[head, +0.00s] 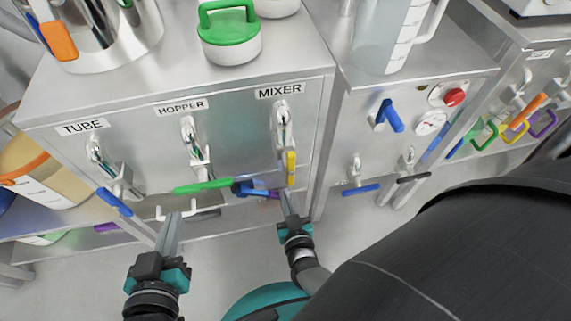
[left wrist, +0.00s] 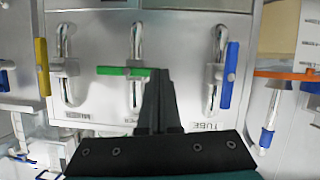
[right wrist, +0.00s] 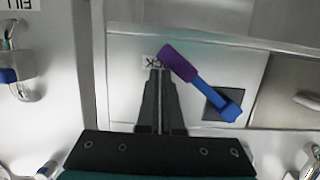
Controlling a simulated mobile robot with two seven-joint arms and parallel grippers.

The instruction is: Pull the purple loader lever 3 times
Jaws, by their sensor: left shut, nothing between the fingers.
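A lever with a purple grip (right wrist: 178,60) and a blue arm (right wrist: 215,95) shows in the right wrist view on a low panel, beside a partly hidden label. In the head view its purple part (head: 271,195) shows below the MIXER panel, just left of my right gripper (head: 285,194). My right gripper's fingers look shut; in the right wrist view the tips end just short of the purple grip, and whether they touch it I cannot tell. My left gripper (head: 174,214) is shut and empty, low in front of the HOPPER and TUBE panel.
The panel holds a blue TUBE lever (head: 115,202), a green HOPPER lever (head: 203,186) and a yellow MIXER lever (head: 291,169). A second cabinet (head: 340,130) with blue levers stands at the right.

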